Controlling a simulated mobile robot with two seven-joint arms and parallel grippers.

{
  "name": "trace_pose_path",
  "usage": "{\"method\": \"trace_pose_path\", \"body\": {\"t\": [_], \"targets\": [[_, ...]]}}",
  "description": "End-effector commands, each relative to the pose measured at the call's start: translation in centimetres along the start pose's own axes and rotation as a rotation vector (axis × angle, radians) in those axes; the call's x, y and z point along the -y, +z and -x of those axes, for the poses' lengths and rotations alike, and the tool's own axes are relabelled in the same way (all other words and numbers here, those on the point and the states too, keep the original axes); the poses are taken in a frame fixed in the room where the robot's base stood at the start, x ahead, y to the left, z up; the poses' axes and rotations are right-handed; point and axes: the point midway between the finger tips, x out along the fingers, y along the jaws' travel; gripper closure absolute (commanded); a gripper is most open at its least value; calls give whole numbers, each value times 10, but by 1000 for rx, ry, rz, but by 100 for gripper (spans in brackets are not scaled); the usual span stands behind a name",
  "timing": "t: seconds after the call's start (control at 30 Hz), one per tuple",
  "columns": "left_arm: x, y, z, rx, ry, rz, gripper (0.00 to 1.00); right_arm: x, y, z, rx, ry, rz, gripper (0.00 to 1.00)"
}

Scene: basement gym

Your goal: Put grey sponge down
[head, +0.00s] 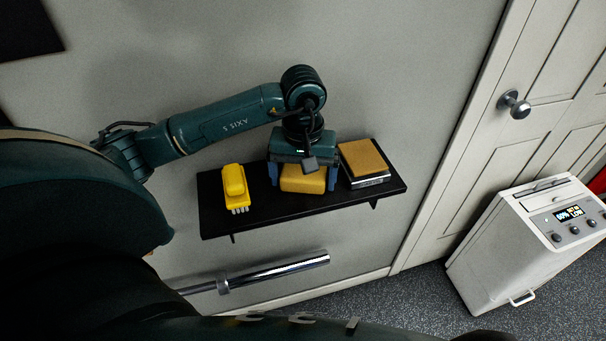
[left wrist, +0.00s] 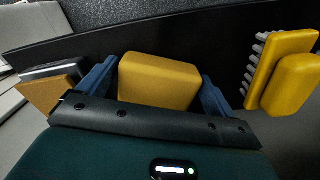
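A yellow-tan sponge-like block (head: 303,180) is between the fingers of my left gripper (head: 303,176), at the middle of the black wall shelf (head: 262,213). The block looks yellow, not grey. In the left wrist view the block (left wrist: 158,82) fills the space between the blue fingertips, which appear to touch its two sides. The gripper points down, low over the shelf. I cannot tell whether the block's underside rests on the shelf. My right gripper is not in view.
A yellow brush (head: 235,187) with pale bristles lies on the shelf left of the gripper. A tan-topped, dark and silver stack (head: 364,162) lies close on the right. A metal bar (head: 275,273) is below. A white appliance (head: 520,245) stands by the door (head: 485,130).

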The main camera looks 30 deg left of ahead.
Motion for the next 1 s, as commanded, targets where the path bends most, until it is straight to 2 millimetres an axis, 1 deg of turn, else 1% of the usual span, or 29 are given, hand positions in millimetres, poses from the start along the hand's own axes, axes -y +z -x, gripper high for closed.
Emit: {"method": "trace_pose_path", "body": {"t": [0.03,0.1,0.3,0.43,0.47,0.57,0.77,0.9,1.0], "targets": [[0,0,0,0,0,0,4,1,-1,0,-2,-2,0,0],[0,0,0,0,0,0,0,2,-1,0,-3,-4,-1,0],[0,0,1,0,0,0,0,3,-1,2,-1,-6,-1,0],[0,0,7,1,1,0,0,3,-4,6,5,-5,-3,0],[0,-1,9,-3,2,0,0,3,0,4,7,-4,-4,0],[0,-2,25,-6,2,0,0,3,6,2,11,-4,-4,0],[-1,-1,72,-7,4,0,0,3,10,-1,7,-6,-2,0],[0,-1,100,-6,2,1,0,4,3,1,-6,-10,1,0],[0,-1,113,-4,0,0,0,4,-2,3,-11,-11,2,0]]}}
